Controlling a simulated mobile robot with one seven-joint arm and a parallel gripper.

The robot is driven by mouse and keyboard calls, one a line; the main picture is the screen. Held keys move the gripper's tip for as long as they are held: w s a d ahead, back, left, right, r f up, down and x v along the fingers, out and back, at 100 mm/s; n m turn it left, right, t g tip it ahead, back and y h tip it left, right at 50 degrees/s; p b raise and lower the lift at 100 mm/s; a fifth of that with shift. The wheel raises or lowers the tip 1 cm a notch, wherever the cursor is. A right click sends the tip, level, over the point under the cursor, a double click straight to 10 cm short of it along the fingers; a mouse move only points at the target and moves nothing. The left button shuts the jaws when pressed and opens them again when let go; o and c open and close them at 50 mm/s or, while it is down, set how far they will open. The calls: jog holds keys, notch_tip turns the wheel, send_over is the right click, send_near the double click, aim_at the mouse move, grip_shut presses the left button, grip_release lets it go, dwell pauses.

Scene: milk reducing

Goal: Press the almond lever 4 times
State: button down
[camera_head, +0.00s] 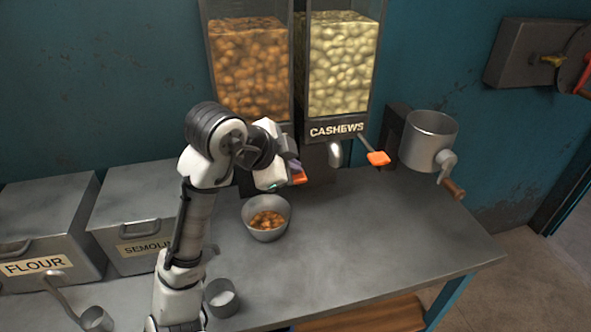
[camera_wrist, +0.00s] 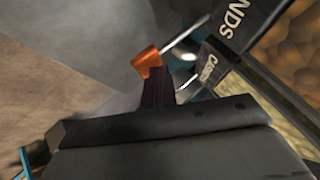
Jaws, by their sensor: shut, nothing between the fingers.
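The almond dispenser (camera_head: 248,70) is a clear bin of brown nuts at the back of the counter. Its lettering is partly visible in the wrist view (camera_wrist: 238,18). The almond lever (camera_wrist: 180,36) is a thin metal rod with an orange tip (camera_wrist: 147,62). The orange tip also shows in the head view (camera_head: 300,178). My gripper (camera_wrist: 158,80) is shut and empty, its fingertips at the orange tip, close to or touching it. My arm hides the dispenser's lower part in the head view. A metal bowl (camera_head: 246,222) holding almonds stands below.
The cashew dispenser (camera_head: 342,65) with its own orange-tipped lever (camera_head: 378,158) stands to the right. A hand-cranked metal pot (camera_head: 428,140) is beyond it. Flour (camera_head: 40,225) and semolina (camera_head: 140,210) bins are left. A small cup (camera_head: 222,298) and a scoop (camera_head: 97,319) are in front.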

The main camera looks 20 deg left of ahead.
jog(key=shift+f+b, duration=0.35)
jog(key=shift+f, duration=0.15)
jog(key=shift+r, duration=0.15)
dwell(0.3)
jog(key=shift+r+p, duration=1.4)
jog(key=shift+r, duration=0.2)
notch_tip(320, 180, up, 5)
jog(key=p, duration=0.4)
jog(key=shift+w+r, duration=0.1)
dwell(1.8)
